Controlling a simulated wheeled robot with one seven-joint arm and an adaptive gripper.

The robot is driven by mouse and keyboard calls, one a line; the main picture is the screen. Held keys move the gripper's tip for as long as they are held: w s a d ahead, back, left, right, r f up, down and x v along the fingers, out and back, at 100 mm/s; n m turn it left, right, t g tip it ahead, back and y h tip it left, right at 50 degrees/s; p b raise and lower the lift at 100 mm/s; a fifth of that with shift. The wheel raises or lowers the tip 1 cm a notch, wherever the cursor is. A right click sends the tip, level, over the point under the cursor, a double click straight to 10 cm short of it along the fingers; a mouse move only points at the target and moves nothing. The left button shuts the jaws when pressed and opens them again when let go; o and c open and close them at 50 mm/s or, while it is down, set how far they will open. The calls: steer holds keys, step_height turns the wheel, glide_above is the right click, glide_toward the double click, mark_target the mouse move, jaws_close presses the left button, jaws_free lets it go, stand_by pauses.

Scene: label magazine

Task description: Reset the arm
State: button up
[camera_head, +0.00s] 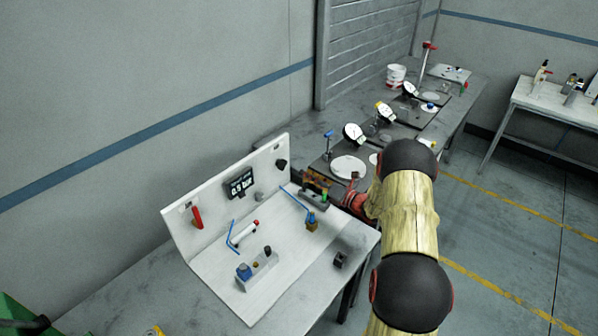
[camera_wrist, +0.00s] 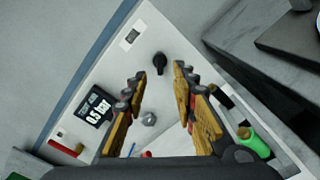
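My gripper (camera_wrist: 160,78) is open in the wrist view, its two yellow-and-black fingers spread with nothing between the tips. Behind it stands the white panel (camera_wrist: 140,60) with a black knob (camera_wrist: 160,63), a grey hex fitting (camera_wrist: 149,119) and a dark display (camera_wrist: 94,106) reading 0.5 bar. In the head view my gripper (camera_head: 355,200) is at the right edge of the white panel (camera_head: 290,270), partly hidden by my arm. It is near a small block with a green part (camera_head: 318,195); I cannot tell whether they touch. The green part also shows right of the fingers in the wrist view (camera_wrist: 252,143).
The panel bears a blue-and-grey block (camera_head: 258,268), a white cylinder (camera_head: 244,233), a brass-and-blue fitting (camera_head: 311,221) and a red handle (camera_head: 197,217).

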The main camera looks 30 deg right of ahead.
steer(key=shift+s+d, duration=0.25)
steer(key=shift+s, duration=0.45)
